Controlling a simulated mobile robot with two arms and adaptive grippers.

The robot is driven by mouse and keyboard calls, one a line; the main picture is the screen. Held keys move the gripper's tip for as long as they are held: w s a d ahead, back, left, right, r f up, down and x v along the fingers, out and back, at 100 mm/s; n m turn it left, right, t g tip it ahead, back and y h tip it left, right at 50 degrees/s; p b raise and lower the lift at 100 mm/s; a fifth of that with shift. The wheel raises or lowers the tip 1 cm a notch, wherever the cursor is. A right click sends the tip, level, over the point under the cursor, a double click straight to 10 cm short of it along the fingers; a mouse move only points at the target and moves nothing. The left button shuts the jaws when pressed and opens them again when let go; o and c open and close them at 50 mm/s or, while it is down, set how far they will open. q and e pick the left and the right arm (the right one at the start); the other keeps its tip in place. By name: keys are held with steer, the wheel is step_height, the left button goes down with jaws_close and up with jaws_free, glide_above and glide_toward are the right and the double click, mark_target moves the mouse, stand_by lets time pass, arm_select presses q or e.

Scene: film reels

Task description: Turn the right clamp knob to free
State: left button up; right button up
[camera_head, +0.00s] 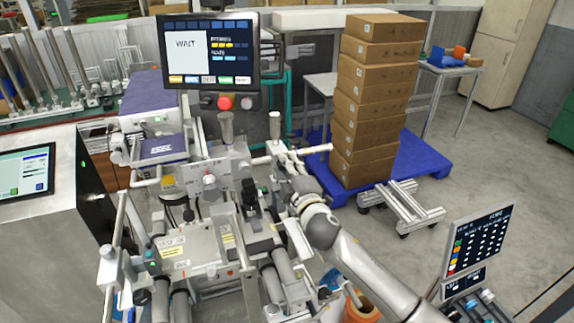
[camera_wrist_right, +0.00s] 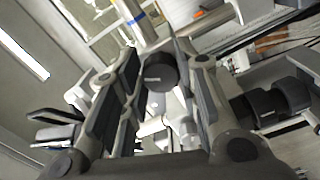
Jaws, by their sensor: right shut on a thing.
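In the right wrist view, a short black clamp knob (camera_wrist_right: 160,72) sits between the two fingers of my right gripper (camera_wrist_right: 160,62). The gripper is shut on it. In the head view, my right gripper (camera_head: 282,172) is at the right side of the grey film machine (camera_head: 205,170), with my arm reaching in from the lower right. The held knob is not clear there, as the wrist and machine parts crowd it. Whether the knob is turned to free cannot be read. My left gripper is not clearly in view.
A screen reading WAIT (camera_head: 205,50) stands above the machine, with a red button (camera_head: 225,103) below it. More black knobs (camera_wrist_right: 270,100) show close to the right finger in the wrist view. Stacked cartons (camera_head: 375,100) stand on a blue pallet (camera_head: 425,158).

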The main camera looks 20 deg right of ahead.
steer(key=n+p, duration=0.2)
steer(key=n, duration=0.4)
stand_by(0.6)
steer(key=o, duration=1)
steer(key=s, duration=1.2)
steer(key=shift+d, duration=0.2)
